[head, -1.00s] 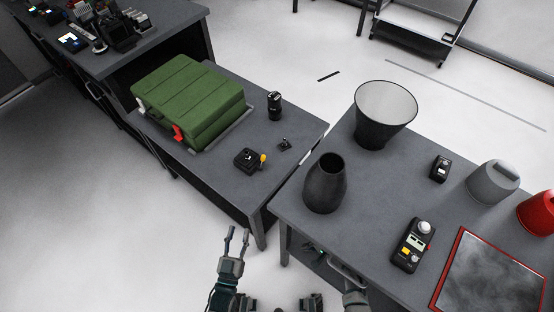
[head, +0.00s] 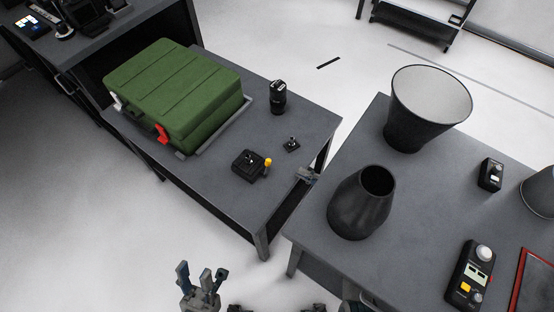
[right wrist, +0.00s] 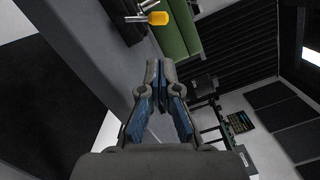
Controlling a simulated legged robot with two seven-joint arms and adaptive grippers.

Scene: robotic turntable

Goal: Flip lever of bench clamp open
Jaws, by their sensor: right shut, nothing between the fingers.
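The bench clamp (head: 247,166) is a small black block on the left table. Its lever ends in a yellow knob (head: 268,162), near the table's right edge. In the right wrist view the yellow knob (right wrist: 157,18) shows at the top, beside metal rods. My right gripper (head: 307,175) is partly visible in the gap between the two tables, right of the knob and apart from it. In its wrist view its fingers (right wrist: 160,66) are shut and empty. My left gripper (head: 200,276) is at the bottom, its fingers apart, away from the clamp.
A green case (head: 175,92) with a red latch lies on the left table (head: 215,195), behind the clamp. A black cylinder (head: 278,97) and a small black fitting (head: 291,144) stand nearby. The right table holds a dark vase (head: 360,203) and a wide cone (head: 425,105).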

